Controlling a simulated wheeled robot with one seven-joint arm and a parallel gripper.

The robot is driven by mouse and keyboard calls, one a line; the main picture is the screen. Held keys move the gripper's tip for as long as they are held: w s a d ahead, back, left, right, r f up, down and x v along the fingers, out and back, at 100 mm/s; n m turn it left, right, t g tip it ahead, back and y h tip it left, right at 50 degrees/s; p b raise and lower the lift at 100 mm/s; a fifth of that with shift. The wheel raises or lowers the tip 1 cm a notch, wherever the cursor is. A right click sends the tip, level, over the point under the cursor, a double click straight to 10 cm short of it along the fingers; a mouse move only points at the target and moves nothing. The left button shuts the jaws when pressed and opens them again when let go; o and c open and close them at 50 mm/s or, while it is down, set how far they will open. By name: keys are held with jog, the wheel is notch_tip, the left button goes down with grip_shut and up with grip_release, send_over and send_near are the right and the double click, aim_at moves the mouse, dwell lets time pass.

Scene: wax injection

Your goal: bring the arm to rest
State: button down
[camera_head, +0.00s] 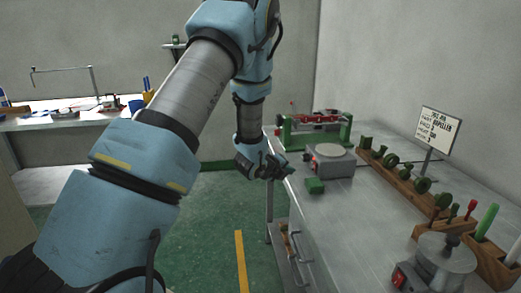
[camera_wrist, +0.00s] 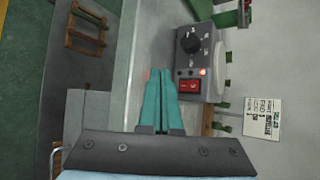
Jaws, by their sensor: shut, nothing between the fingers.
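My arm rises from the lower left in the head view and bends down at the elbow. My gripper (camera_head: 284,172) hangs over the left edge of the metal workbench (camera_head: 345,230), close to a grey hot plate. In the wrist view my gripper (camera_wrist: 159,72) has its two teal fingers shut together with nothing between them. The fingers point toward the bench edge, beside the hot plate, and appear apart from it.
The hot plate (camera_head: 333,160) has a lit red light and switch (camera_wrist: 190,86). A green block (camera_head: 315,186) lies in front of it. A green-and-red frame (camera_head: 315,130) stands behind. A wooden rack (camera_head: 405,185), a sign (camera_head: 439,130) and a round pot (camera_head: 445,262) stand rightward. Green floor (camera_head: 205,240) is open.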

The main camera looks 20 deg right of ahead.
jog(key=s+a+r+n+y, duration=0.1)
jog(key=a+r+n+y, duration=0.25)
jog(key=a+n, duration=0.7)
jog(key=a+r+n+y, duration=0.2)
jog(key=a+n+y, duration=0.35)
jog(key=a, duration=0.75)
jog(key=s+a+r+n+g, duration=0.2)
jog(key=s+a+n, duration=0.4)
jog(key=s+n, duration=0.2)
jog(key=s+a+r+n+g, duration=0.2)
jog(key=s+a+n+g, duration=0.1)
jog(key=s+a+n, duration=0.4)
jog(key=s+n, duration=0.1)
jog(key=s, duration=0.2)
jog(key=shift+a+y, duration=0.2)
jog(key=shift+y, duration=0.1)
